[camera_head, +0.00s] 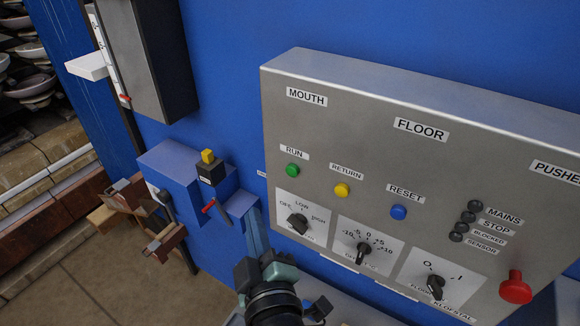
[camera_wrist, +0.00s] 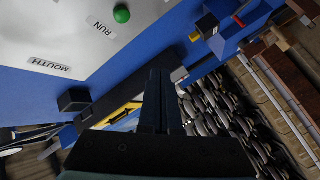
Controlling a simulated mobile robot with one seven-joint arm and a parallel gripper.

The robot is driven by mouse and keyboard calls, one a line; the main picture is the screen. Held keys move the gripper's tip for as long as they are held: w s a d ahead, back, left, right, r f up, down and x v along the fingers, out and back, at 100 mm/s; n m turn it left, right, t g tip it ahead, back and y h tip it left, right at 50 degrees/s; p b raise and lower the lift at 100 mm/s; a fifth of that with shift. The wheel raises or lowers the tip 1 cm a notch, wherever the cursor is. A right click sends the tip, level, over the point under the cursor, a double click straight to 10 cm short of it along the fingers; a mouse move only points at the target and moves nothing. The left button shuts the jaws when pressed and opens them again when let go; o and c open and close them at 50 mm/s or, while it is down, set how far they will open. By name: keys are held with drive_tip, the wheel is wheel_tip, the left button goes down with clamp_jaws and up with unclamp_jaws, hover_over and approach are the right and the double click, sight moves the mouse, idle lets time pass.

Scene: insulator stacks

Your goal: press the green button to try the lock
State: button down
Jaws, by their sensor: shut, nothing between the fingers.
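The green button (camera_head: 292,170) sits under the RUN label on the grey control panel (camera_head: 350,100). It also shows at the top of the wrist view (camera_wrist: 121,14), beside the RUN label. My gripper (camera_head: 253,215) is shut and empty, its fingers together. In the head view it lies below and left of the green button, apart from it. In the wrist view my shut fingers (camera_wrist: 160,75) point up the picture, with the button up and to the left of them.
The panel also carries a yellow button (camera_head: 342,190), a blue button (camera_head: 398,212), a red knob (camera_head: 515,287) and several rotary switches (camera_head: 298,223). A blue bracket with a yellow-topped block (camera_head: 208,157) and red lever stands left of my gripper. Stacked insulators (camera_wrist: 215,110) lie beyond.

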sight(292, 171)
drive_tip(key=w+d+b, duration=0.3)
drive_tip(key=w+d, duration=0.2)
drive_tip(key=w, duration=0.2)
idle(0.5)
drive_tip(key=shift+w+d+b, duration=0.1)
drive_tip(key=shift+w+b, duration=0.05)
drive_tip(key=shift+b, duration=0.15)
idle(1.6)
drive_tip(key=shift+w+d, duration=0.2)
drive_tip(key=shift+w, duration=0.1)
drive_tip(key=shift+w+d+b, duration=0.3)
drive_tip(key=shift+w+b, duration=0.1)
drive_tip(key=shift+b, duration=0.2)
idle(0.6)
drive_tip(key=shift+s, duration=0.1)
drive_tip(key=shift+s+a, duration=0.55)
drive_tip(key=shift+s, duration=0.15)
